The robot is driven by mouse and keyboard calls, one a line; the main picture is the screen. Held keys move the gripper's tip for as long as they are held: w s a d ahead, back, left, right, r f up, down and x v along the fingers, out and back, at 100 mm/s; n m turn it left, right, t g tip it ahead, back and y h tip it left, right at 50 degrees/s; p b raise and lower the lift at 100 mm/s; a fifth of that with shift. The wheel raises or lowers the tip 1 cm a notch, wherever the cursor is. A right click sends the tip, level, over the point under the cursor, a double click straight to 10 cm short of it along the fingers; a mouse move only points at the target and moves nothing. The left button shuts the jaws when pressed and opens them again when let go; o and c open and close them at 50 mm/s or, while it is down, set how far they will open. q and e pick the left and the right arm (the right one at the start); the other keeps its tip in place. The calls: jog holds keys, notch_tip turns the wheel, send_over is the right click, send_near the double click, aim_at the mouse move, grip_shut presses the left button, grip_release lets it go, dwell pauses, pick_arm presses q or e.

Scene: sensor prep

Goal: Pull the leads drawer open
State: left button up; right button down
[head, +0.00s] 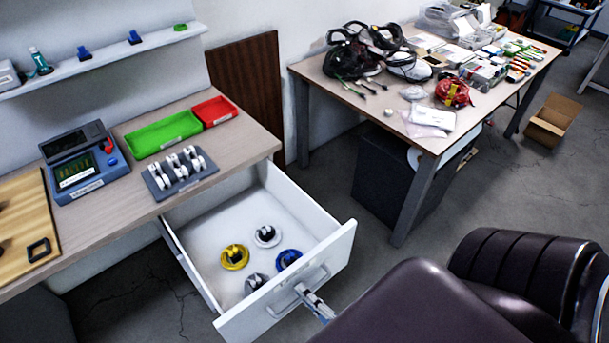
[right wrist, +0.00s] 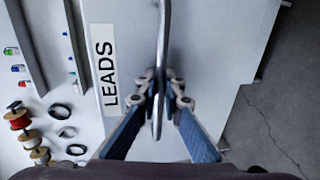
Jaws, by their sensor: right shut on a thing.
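The white leads drawer (head: 338,250) is pulled well out from under the workbench, and its inside shows from above. Several coiled leads lie in it: a yellow one (head: 235,257), a white one (head: 267,236), a blue one (head: 288,260) and a grey one (head: 255,283). My right gripper (head: 312,298) is at the metal bar handle (head: 283,307) on the drawer front. In the right wrist view, the right gripper's fingers (right wrist: 162,92) are shut on the handle (right wrist: 164,30), beside the LEADS label (right wrist: 104,70). My left gripper is not in view.
On the workbench (head: 120,215) are a blue-grey device (head: 85,165), a green tray (head: 162,133), a red tray (head: 215,111) and a rack of white parts (head: 180,172). A cluttered second table (head: 330,82) stands right of the drawer.

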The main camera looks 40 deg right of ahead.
jog(key=c, duration=2.3)
grip_release()
jog(key=shift+c, duration=0.2)
jog(key=v, duration=1.2)
jog(key=shift+f, duration=0.1)
